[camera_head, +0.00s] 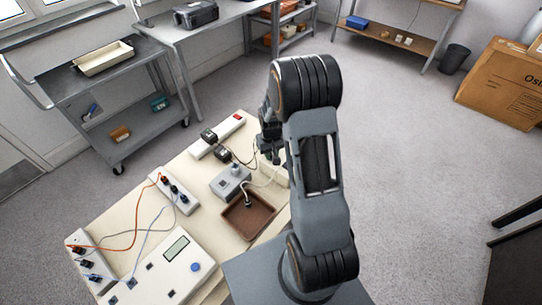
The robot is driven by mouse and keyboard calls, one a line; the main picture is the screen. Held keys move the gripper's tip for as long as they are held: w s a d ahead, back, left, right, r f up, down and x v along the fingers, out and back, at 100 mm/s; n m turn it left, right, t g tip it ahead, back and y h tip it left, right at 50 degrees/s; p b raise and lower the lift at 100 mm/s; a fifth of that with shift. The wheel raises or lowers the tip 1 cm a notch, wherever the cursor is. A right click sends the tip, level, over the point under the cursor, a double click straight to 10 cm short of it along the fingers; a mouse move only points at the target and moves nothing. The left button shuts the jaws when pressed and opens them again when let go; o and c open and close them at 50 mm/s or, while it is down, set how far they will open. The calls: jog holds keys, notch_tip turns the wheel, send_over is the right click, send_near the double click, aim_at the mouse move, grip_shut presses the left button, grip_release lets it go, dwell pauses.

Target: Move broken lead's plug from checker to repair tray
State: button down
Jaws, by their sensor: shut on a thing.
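My gripper (267,152) points down at the table's back right, beyond the brown tray. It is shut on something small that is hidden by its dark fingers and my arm. The brown tray (233,223), which looks like the repair tray, lies in front of it. A dark plug-like end (248,203) shows at this tray. A pale lead (264,184) curves from there toward the area below my gripper. A pale device (178,272) with a display and blue button is at the front; I cannot tell which is the checker.
A power strip (202,153) with black adapters stands at the table's back. Another strip (176,194) holds plugs, and an orange lead (119,236) runs to a socket block (77,252) at left. A grey cart (112,75) stands behind.

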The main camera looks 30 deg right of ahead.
dwell(0.3)
jog(key=shift+n, duration=1.1)
jog(key=shift+n+b, duration=0.3)
jog(key=shift+n, duration=0.7)
jog(key=shift+r+p, duration=0.4)
jog(key=shift+r, duration=0.45)
jog(key=shift+r+p, duration=1.15)
jog(key=shift+r, duration=0.55)
jog(key=shift+f, duration=0.1)
